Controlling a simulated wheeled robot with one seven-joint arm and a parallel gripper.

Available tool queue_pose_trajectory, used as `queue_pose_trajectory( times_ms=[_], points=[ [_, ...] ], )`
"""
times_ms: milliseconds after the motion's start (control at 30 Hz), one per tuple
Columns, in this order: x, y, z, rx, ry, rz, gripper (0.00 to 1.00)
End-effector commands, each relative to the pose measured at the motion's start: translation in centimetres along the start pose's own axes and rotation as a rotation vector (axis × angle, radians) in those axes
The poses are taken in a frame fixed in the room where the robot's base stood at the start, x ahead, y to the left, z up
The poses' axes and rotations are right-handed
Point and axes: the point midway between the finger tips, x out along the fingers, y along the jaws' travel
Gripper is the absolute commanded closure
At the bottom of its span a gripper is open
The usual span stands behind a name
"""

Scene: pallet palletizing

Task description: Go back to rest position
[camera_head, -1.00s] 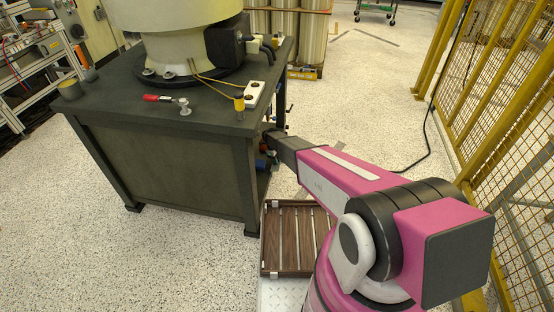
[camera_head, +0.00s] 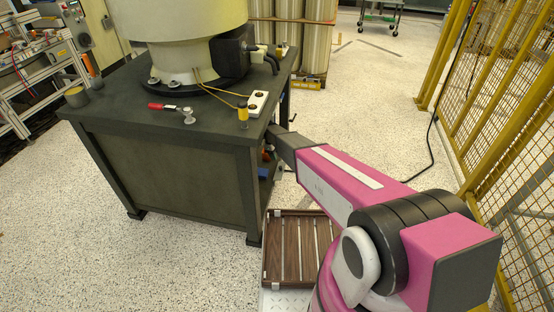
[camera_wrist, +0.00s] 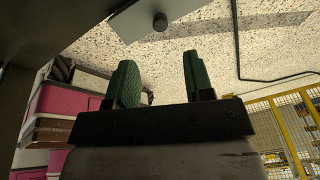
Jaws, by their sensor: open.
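My gripper (camera_wrist: 158,82) shows in the wrist view with two green textured fingers. They stand apart and nothing is between them. In the head view my pink arm reaches forward along the right side of a dark workbench (camera_head: 170,165). The gripper itself is hidden in the head view, as the dark far end of the arm goes behind the bench's right corner. A brown slatted wooden pallet (camera_head: 300,250) lies low beside the arm, right of the bench. My arm covers part of its right side.
A large pale machine base (camera_head: 190,55) stands on the bench, with a red-handled tool (camera_head: 165,107) near the front. Yellow mesh fencing (camera_head: 500,110) runs along the right, with a black cable (camera_head: 432,160) on the floor before it. The speckled floor (camera_head: 60,220) is clear at left.

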Motion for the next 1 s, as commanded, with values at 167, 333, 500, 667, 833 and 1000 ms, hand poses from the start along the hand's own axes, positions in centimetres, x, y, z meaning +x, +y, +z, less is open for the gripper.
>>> queue_pose_trajectory(
  times_ms=[167,333,500,667,833,1000],
  points=[
    [-0.1,0.0,0.0,0.000,0.000,0.000,0.52],
    [0.0,0.0,0.0,0.000,0.000,0.000,0.52],
    [-0.4,0.1,-0.8,-0.024,-0.002,0.002,0.52],
    [-2.6,0.9,-5.0,-0.181,-0.019,0.012,0.52],
    [-5.8,2.4,-11.6,-0.467,-0.054,0.020,0.52],
    [-8.8,4.1,-17.8,-0.760,-0.093,0.015,0.52]
  ],
)
